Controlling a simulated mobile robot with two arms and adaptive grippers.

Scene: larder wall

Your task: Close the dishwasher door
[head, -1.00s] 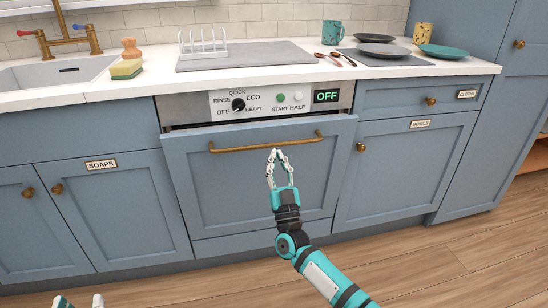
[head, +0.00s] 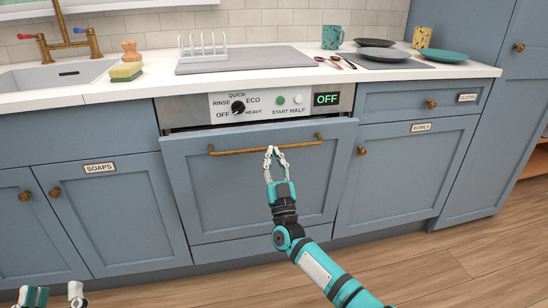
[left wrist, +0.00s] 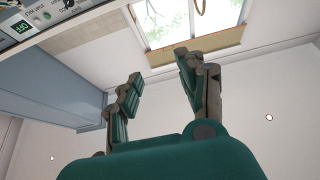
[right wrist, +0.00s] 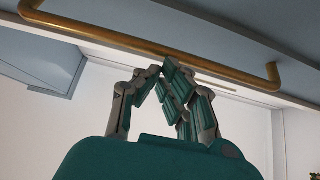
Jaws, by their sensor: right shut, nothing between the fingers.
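The dishwasher door (head: 225,185) is a blue-grey panel with a brass bar handle (head: 235,150). It is nearly upright and slightly ajar, with a dark gap along its top edge below the control panel (head: 180,110). My right gripper (head: 273,150) is shut and empty, with its fingertips at the handle's right half in the head view. In the right wrist view the fingertips (right wrist: 162,66) are just below the brass handle (right wrist: 150,45); I cannot tell whether they touch it or the door. My left gripper (head: 55,290) is open and empty at the lower left, away from the door.
Cupboards labelled SOAPS (head: 115,200) and BOWLS (head: 400,180) flank the dishwasher, both shut. The white counter (head: 130,88) above holds a toast rack (head: 203,47), a sponge (head: 126,71), plates (head: 443,56) and mugs (head: 332,37). The wooden floor (head: 450,260) in front is clear.

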